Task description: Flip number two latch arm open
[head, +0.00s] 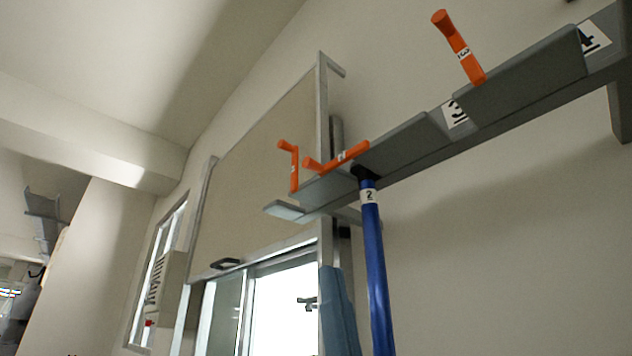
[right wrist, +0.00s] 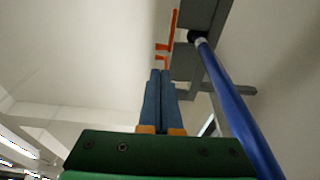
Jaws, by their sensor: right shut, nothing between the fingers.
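The number two latch arm (head: 338,156) is orange and lies nearly flat across the grey rack (head: 400,145), its end pointing left, over the rod's top. Its tag is too small to read surely. The blue rod (head: 374,265), tagged 2, hangs below the rack; it also shows in the right wrist view (right wrist: 235,105). My right gripper (head: 332,270) is left of the rod and below the latch arm, apart from it. In the right wrist view its blue fingers (right wrist: 160,75) are together and empty, with orange latch parts (right wrist: 172,35) just beyond the tips. My left gripper is not seen.
Another orange latch arm (head: 292,166) stands upright at the rack's left end. A third (head: 460,47) stands up near the 3 label (head: 455,113). A 4 label (head: 592,38) is at the right. A framed sliding door (head: 262,290) is behind. Free air lies below the rack, right of the rod.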

